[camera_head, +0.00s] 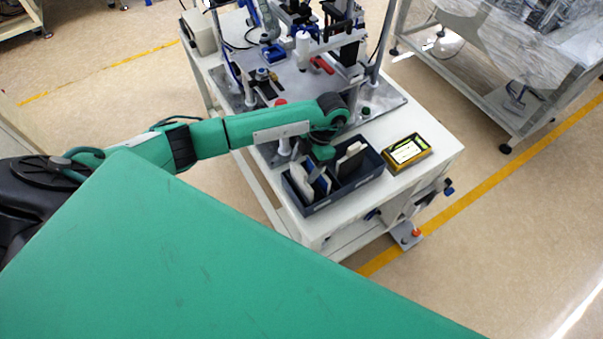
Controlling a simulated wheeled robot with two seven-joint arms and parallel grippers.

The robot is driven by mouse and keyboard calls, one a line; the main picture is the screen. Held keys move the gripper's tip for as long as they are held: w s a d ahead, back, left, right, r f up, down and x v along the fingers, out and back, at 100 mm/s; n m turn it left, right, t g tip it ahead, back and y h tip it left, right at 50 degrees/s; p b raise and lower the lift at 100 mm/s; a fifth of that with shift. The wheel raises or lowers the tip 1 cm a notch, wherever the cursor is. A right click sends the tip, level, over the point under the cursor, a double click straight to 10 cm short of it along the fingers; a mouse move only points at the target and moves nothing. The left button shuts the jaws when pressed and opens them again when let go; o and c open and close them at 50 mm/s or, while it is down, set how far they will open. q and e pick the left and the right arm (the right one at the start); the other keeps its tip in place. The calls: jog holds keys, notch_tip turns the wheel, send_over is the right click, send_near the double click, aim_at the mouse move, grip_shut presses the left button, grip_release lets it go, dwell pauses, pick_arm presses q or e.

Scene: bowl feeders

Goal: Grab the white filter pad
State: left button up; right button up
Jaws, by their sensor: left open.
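A dark blue divided bin (318,207) stands at the front of the white workbench. White flat pieces (302,181) stand tilted in its left compartment; I cannot tell for certain which is the filter pad. A dark piece with a pale edge (350,160) stands in the right compartment. My left gripper (320,153) hangs over the back edge of the bin, above and behind the white pieces. It is open; its fingers are small and partly hidden by my green arm. It appears empty. My right gripper is out of view.
A metal plate with fixtures, posts and red parts (322,66) stands behind. Bare bench lies around the yellow box.

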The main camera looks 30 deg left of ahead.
pick_arm(q)
jog(key=shift+s+a+f, duration=0.1)
jog(key=shift+s+f, duration=0.15)
jog(key=shift+f, duration=0.45)
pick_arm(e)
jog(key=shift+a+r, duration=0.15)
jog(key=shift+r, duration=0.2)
pick_arm(q)
jog(key=c, duration=1.3)
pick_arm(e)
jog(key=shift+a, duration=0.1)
